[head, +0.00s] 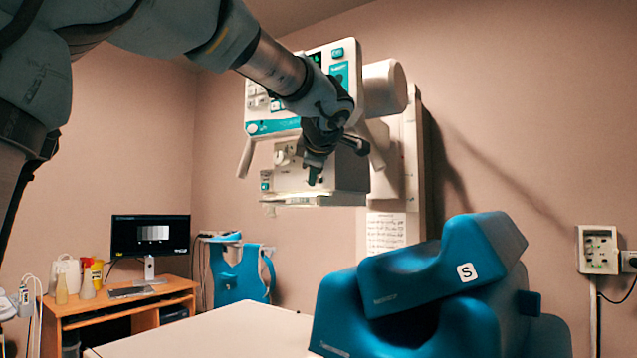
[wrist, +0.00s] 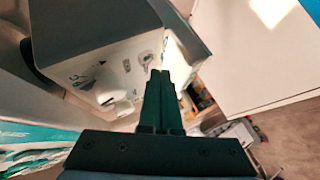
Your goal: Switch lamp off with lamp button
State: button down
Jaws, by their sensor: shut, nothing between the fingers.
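The X-ray machine's lower box (head: 340,178), likely the lamp housing, hangs from the machine behind my arm in the head view. My gripper (head: 314,181) is shut and empty, pointing down in front of this box. In the wrist view the shut fingertips (wrist: 163,74) are close to the box's white front face (wrist: 118,68). A small round marked control, possibly the lamp button (wrist: 146,58), sits just left of the fingertips. I cannot tell whether they touch. A bright patch of light (wrist: 270,10) lies on the white table (wrist: 240,65).
The machine's upper control panel (head: 258,103) is partly behind my arm. A white knob (wrist: 108,94) sticks out of the box near my fingers. Blue foam cushions (head: 430,280) rest on the table at right. A desk with a monitor (head: 150,235) stands at left.

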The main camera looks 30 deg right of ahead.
jog(key=shift+w+d, duration=0.15)
jog(key=shift+d, duration=0.05)
jog(key=shift+w+d+b, duration=0.2)
jog(key=shift+d+b, duration=0.15)
jog(key=shift+b, duration=0.1)
dwell(0.7)
jog(key=shift+a, duration=0.1)
jog(key=shift+s+a+b, duration=0.4)
jog(key=shift+a+b, duration=0.2)
jog(key=shift+b, duration=0.3)
jog(key=a+b, duration=0.1)
jog(key=s+a+b, duration=0.1)
jog(key=a, duration=0.1)
jog(key=s+a+b, duration=0.1)
jog(key=b, duration=0.1)
jog(key=shift+s+a, duration=0.2)
jog(key=shift+s, duration=0.05)
dwell(0.6)
